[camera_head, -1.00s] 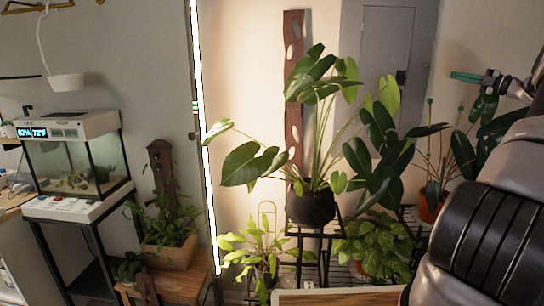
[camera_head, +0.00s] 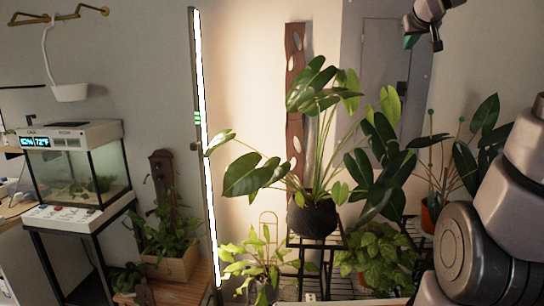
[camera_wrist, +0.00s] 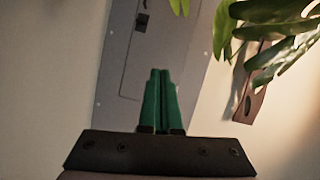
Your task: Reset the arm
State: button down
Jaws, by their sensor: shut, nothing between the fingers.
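My gripper (camera_wrist: 160,75) shows in the wrist view with its two green fingers side by side and touching, nothing between them. In the head view the gripper (camera_head: 410,41) is at the top right, in front of the grey wall panel and above the plants, partly hidden behind its own wrist. My arm fills the lower right of the head view.
A large-leaved plant in a dark pot (camera_head: 312,216) stands on a black wire stand, with an orange pot (camera_head: 430,216) to its right. A glass tank (camera_head: 77,172) stands at the left. Leaves (camera_wrist: 275,30) fill the wrist view's upper right.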

jog(key=s+a+f+m+g+y, duration=0.1)
jog(key=s+a+f, duration=0.3)
jog(key=s, duration=0.4)
jog(key=s+a+f+m+g+y, duration=0.1)
jog(key=s+a+f+g+y, duration=0.1)
jog(key=s+a+f, duration=0.3)
jog(key=s+a+f+m+g+y, duration=0.1)
jog(key=s+a+f+g+y, duration=0.1)
jog(key=s+f, duration=0.5)
jog(key=s+a+g, duration=0.1)
jog(key=s+a, duration=0.1)
jog(key=s, duration=0.3)
jog(key=shift+a+y, duration=0.3)
jog(key=shift+a, duration=0.1)
jog(key=shift+d, duration=0.1)
